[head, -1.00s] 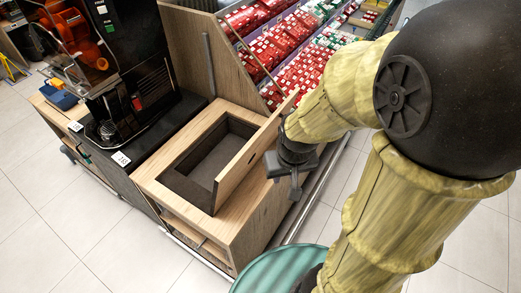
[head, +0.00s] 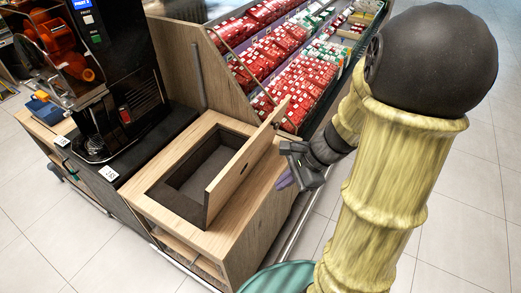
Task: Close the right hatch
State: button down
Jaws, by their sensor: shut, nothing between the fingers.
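The right hatch (head: 243,167) is a wooden lid standing up, nearly upright, along the right edge of a dark recessed opening (head: 190,185) in the wooden counter. My gripper (head: 291,163) is dark grey and shut, with nothing in it. It is on the right, outer side of the hatch, near its upper part. In this view I cannot tell whether it touches the hatch. My arm covers the area to the right.
The black orange juicer (head: 110,75) stands on the counter left of the opening. A wooden panel (head: 178,60) rises behind the counter. Shelves of red packages (head: 285,75) lie beyond. Pale floor tiles (head: 55,235) are clear at front left.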

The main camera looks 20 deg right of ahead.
jog(key=w+d+r+m+t+y+b, duration=0.1)
jog(key=w+d+r+m+t+y, duration=0.1)
jog(key=w+d+m+t, duration=0.4)
jog(key=w+d+m, duration=0.1)
jog(key=m, duration=0.3)
jog(key=shift+d+b, duration=0.2)
jog(key=shift+b, duration=0.15)
jog(key=shift+a, duration=0.1)
send_near(251, 145)
jog(key=x, duration=0.3)
jog(key=f+x, duration=0.1)
jog(key=x, duration=0.1)
jog(key=shift+f+p, duration=0.2)
jog(key=shift+p, duration=0.2)
jog(key=shift+w+a, duration=0.2)
jog(key=shift+w, duration=0.2)
jog(key=shift+r, duration=0.1)
